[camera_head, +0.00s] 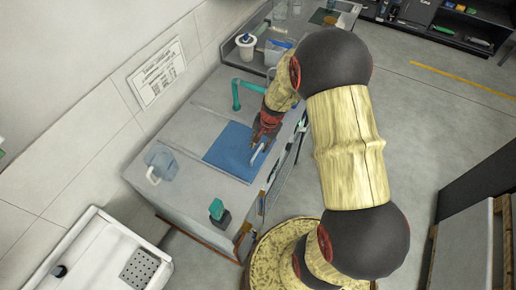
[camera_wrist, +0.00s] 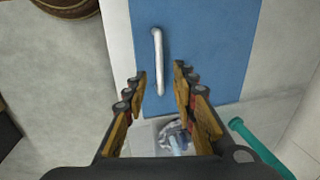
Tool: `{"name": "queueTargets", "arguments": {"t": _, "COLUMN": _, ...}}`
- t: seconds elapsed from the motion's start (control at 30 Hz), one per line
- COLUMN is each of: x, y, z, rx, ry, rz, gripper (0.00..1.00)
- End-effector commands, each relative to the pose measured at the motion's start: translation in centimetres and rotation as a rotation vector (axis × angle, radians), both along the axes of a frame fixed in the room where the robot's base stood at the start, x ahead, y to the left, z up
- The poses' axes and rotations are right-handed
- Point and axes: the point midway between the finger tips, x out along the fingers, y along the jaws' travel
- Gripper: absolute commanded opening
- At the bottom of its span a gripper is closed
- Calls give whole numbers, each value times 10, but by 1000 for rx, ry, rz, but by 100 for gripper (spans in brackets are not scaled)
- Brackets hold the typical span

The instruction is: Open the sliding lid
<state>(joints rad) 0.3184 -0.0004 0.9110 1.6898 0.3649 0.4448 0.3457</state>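The sliding lid (camera_head: 228,150) is a flat blue panel in the top of the grey counter. It also fills the upper middle of the wrist view (camera_wrist: 215,45). Its white bar handle (camera_wrist: 158,55) runs near the lid's left edge there, and shows in the head view (camera_head: 260,153). My gripper (camera_wrist: 160,70) is open and empty, with its fingertips on either side of the handle's lower part in the picture. I cannot tell whether they reach down to the handle's height. Below the lid's edge, a pale recess or box holds clear, bluish items (camera_wrist: 175,138), partly hidden by my gripper.
A teal curved pipe (camera_head: 238,92) rises behind the lid and shows beside my gripper (camera_wrist: 255,145). A white sink (camera_head: 95,245) is at lower left. The floor (camera_head: 430,130) at right is open.

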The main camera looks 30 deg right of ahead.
Motion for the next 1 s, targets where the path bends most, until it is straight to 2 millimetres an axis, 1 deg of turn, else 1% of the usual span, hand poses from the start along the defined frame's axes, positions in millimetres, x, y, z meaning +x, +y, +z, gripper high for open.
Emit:
{"name": "queueTargets", "arguments": {"t": 0.03, "x": 1, "y": 1, "z": -10, "rx": 0, "ry": 3, "rz": 1, "gripper": 27}}
{"name": "queueTargets", "arguments": {"t": 0.2, "x": 4, "y": 4, "z": -29, "rx": 0, "ry": 1, "rz": 2, "gripper": 27}}
{"name": "queueTargets", "arguments": {"t": 0.37, "x": 6, "y": 4, "z": -36, "rx": -1, "ry": -1, "rz": 3, "gripper": 27}}
{"name": "queueTargets", "arguments": {"t": 0.6, "x": 6, "y": 4, "z": -36, "rx": -1, "ry": -1, "rz": 3, "gripper": 27}}
{"name": "queueTargets", "arguments": {"t": 1.0, "x": 6, "y": 4, "z": -36, "rx": -1, "ry": -1, "rz": 3, "gripper": 5}}
